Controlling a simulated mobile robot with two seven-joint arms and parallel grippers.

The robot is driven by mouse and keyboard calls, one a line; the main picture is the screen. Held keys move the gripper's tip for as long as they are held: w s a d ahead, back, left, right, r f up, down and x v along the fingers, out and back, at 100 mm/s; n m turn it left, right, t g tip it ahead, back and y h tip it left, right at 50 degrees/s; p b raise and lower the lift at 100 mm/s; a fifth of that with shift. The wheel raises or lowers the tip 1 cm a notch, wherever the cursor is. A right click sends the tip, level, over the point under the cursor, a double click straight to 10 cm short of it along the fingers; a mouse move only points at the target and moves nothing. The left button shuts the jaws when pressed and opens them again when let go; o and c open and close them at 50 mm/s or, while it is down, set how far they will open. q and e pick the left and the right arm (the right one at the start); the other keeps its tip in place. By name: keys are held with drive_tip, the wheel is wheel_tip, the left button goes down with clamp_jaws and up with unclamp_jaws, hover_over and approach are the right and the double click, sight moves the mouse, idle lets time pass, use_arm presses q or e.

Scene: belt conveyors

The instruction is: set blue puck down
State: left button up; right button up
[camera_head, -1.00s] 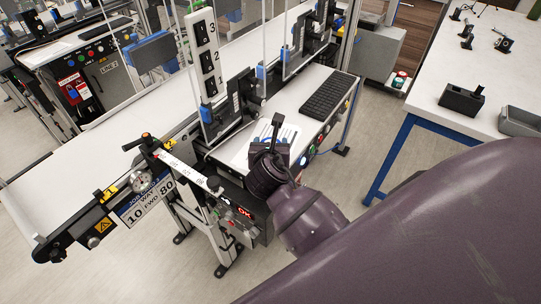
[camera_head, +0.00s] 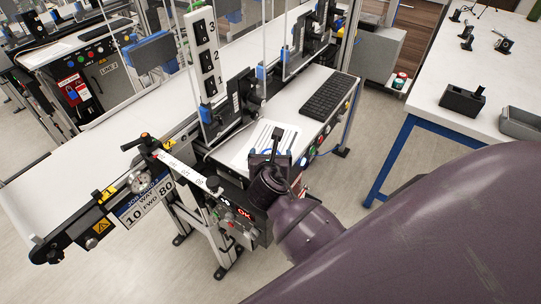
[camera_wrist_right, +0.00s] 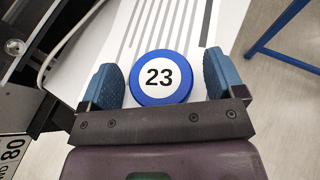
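The blue puck (camera_wrist_right: 161,77), with a white face marked 23, shows in the right wrist view on a white surface printed with grey stripes. My right gripper (camera_wrist_right: 166,82) has its two blue fingers apart, one on each side of the puck, with a narrow gap at each side. In the head view my right gripper (camera_head: 274,153) is over the striped sheet (camera_head: 262,136) on the white desk panel; the puck cannot be made out there. My left gripper is not in view.
A black keyboard (camera_head: 326,94) lies farther back on the panel. A white table (camera_head: 440,95) stands at the right.

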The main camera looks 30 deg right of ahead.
drive_tip(key=shift+s+r, duration=0.1)
drive_tip(key=shift+r, duration=0.1)
drive_tip(key=v, duration=1.2)
drive_tip(key=shift+p, duration=0.35)
drive_tip(key=shift+f, duration=0.15)
drive_tip(key=s+d+f+m+g+y, duration=0.15)
drive_tip(key=s+m, duration=0.35)
drive_tip(key=m, duration=0.5)
drive_tip(key=s+d+f+m+g+y, duration=0.1)
drive_tip(key=s+d+m+g+y, duration=0.15)
drive_tip(key=s+m, duration=0.5)
drive_tip(key=s+d+f+m+g+y, duration=0.1)
drive_tip(key=s+f+m+g+y, duration=0.2)
drive_tip(key=m, duration=0.8)
drive_tip(key=w+f+t, duration=0.6)
drive_tip(key=f+t, duration=0.2)
drive_tip(key=f, duration=0.1)
drive_tip(key=shift+w+f+n+y, duration=0.2)
drive_tip(key=shift+w+n+y, duration=0.1)
drive_tip(key=shift+w+n, duration=0.1)
